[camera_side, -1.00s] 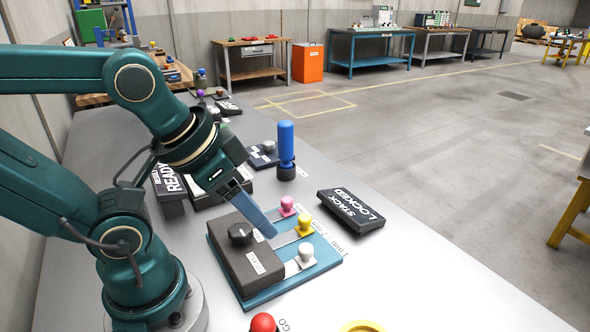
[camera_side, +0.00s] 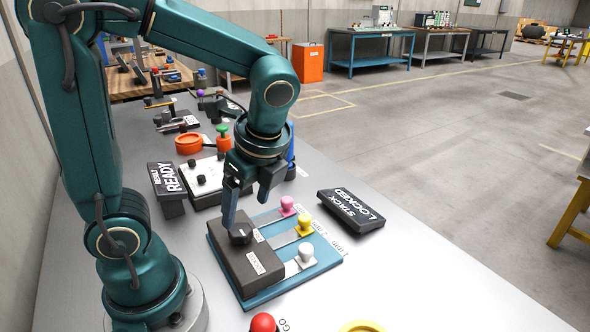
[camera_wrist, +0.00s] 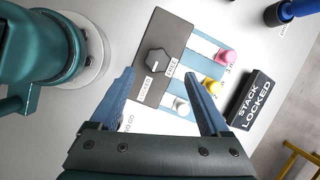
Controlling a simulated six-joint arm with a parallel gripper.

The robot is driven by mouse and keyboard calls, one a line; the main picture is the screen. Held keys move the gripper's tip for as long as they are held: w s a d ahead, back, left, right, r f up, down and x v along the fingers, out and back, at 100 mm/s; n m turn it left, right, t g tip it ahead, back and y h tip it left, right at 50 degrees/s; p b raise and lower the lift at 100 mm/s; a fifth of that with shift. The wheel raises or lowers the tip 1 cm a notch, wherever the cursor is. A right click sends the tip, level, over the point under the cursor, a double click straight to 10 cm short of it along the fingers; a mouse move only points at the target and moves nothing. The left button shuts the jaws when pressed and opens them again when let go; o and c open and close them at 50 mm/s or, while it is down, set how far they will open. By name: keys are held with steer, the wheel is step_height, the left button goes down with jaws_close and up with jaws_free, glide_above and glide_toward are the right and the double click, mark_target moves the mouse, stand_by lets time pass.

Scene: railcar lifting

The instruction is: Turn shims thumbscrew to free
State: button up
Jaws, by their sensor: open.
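The shims thumbscrew is a black faceted knob (camera_side: 240,234) on top of a dark grey block (camera_side: 232,262). The block sits on a blue base (camera_side: 262,296) with pink, yellow and white knobbed strips. In the wrist view the knob (camera_wrist: 157,63) shows a pale pointer mark, with labels beside it on the block. My gripper (camera_side: 248,218) points down above the block, its fingers apart and empty. In the wrist view my fingers (camera_wrist: 158,78) spread wide, and the knob appears between and beyond the tips. A finger partly overlaps the knob in the side view; contact cannot be told.
A black sign reading "STACK LOCKED" (camera_side: 350,209) lies right of the base. A "READY" sign (camera_side: 168,180) and a white panel (camera_side: 203,178) are behind. A red button (camera_side: 263,323) is at the front.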

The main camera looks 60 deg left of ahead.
mark_target(242, 230)
steer(key=shift+f+g, duration=0.3)
steer(key=shift+f, duration=0.3)
steer(key=shift+x, duration=2.5)
jaws_close()
